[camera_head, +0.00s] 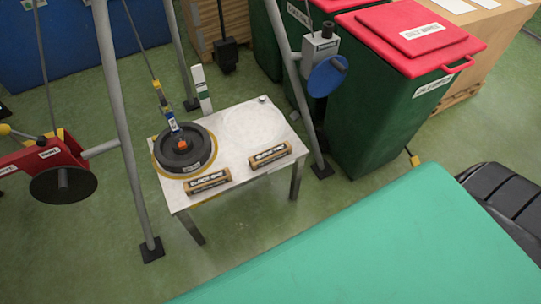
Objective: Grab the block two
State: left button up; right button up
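On a small white table (215,130) two dark nameplates in wooden holders stand along the front edge. The left plate (208,181) seems to read "block one" and the right plate (270,155) seems to read "block two", though the lettering is small. Behind the left plate lies a round black weight (183,155) with an orange centre, inside a yellow ring. A blue and yellow hook piece (172,124) hangs on a line just above it. Behind the right plate is a faint, empty circle (252,124). Neither of my grippers is in view.
Grey frame legs flank the table. A red winch (45,157) with a dark disc is at left, and a grey winch with a blue disc (327,75) is at upper right. Green bins with red lids (410,35) stand behind. A turquoise surface (400,250) fills the lower right.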

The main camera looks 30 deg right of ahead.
aim_at(262, 159)
jog(key=i+j, duration=0.3)
jog(key=j+z, duration=0.1)
jog(key=z, duration=0.3)
jog(key=i+j+z, duration=0.1)
jog(key=z, duration=0.3)
jog(key=j+z, duration=0.15)
jog(key=z, duration=0.25)
